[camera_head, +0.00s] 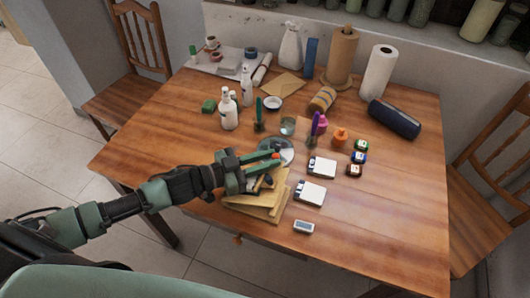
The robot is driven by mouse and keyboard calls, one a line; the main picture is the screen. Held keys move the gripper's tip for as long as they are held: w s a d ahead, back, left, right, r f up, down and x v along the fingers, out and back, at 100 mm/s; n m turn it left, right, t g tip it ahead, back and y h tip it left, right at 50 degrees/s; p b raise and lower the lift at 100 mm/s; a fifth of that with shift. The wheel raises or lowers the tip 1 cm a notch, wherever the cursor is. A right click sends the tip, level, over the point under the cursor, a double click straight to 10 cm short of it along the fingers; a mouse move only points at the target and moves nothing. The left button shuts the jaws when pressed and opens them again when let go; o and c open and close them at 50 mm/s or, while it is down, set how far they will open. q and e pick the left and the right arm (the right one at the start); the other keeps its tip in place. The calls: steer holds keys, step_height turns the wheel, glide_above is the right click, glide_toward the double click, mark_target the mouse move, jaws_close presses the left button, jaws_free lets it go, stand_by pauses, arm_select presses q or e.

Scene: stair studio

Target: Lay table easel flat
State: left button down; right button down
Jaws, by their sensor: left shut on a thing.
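The wooden table easel (258,209) lies low near the front edge of the table, made of pale overlapping boards and slats. Its upper part is tilted slightly above its base, and the gripper partly covers it. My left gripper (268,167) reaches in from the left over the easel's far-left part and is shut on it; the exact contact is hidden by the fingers. My right gripper is not in view.
White-topped cards or boxes (321,167) and a small grey device (303,227) stand to the right. Bottles (228,112) and paper rolls (378,74) stand further back. The table's right front is clear.

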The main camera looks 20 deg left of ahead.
mark_target(275, 170)
arm_select(q)
steer(key=shift+d+f+m+g+y+p, duration=0.5)
steer(key=shift+d+f+m+y+p, duration=0.35)
steer(key=shift+p, duration=1.45)
steer(key=shift+d+f+m+y+p, duration=0.2)
steer(key=shift+f+m+y+p, duration=0.15)
steer(key=shift+f+y+p, duration=0.45)
steer(key=shift+f+p, duration=0.15)
steer(key=shift+p, duration=0.35)
steer(key=shift+f, duration=0.15)
steer(key=c, duration=1.6)
jaws_free()
steer(key=shift+d, duration=0.1)
